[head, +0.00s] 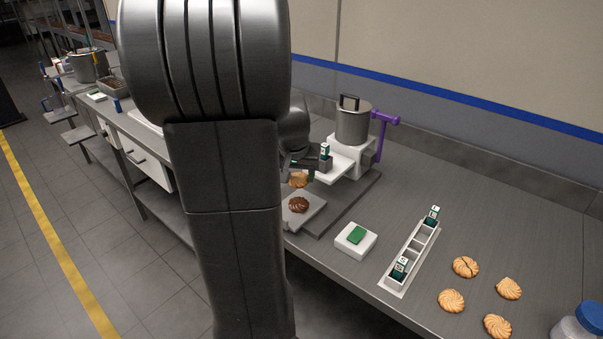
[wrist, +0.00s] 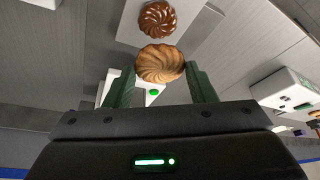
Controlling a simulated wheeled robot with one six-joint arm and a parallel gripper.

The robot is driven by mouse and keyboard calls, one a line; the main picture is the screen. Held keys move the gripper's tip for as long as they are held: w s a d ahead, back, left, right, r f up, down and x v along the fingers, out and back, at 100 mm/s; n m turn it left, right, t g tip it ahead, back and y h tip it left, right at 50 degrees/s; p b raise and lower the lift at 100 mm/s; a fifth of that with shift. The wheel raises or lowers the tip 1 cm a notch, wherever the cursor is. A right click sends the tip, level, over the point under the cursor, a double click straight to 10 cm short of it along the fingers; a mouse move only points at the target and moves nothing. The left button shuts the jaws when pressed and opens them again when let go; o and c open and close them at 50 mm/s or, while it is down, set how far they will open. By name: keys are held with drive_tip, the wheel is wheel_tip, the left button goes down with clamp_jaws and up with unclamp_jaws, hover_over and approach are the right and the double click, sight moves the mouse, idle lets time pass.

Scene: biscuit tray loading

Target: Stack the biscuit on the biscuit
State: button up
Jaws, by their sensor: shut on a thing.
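A round golden biscuit (wrist: 160,63) is held between the two green fingers of my gripper (wrist: 158,76) in the wrist view. In the head view this golden biscuit (head: 298,180) shows below my gripper (head: 299,172), partly covered by my arm. A brown chocolate biscuit (head: 299,205) lies on a grey square plate (head: 313,213), just in front of the held one. The wrist view also shows the brown biscuit (wrist: 157,20) on the plate (wrist: 194,12), beyond the golden one. The golden biscuit appears to be above the plate, not on the brown biscuit.
Several golden biscuits (head: 451,300) lie at the right of the counter. A white block with a green top (head: 356,240) and a narrow rack (head: 411,257) stand nearer the middle. A steel pot (head: 353,124) stands behind on a white machine with a purple arm (head: 384,120).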

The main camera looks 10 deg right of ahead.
sight(299, 200)
drive_tip(key=shift+f+b, duration=2.85)
drive_tip(key=shift+f, duration=0.5)
drive_tip(key=shift+f, duration=0.15)
drive_tip(key=shift+o, duration=1.8)
drive_tip(key=shift+r+p, duration=1.55)
drive_tip(key=shift+r, duration=0.75)
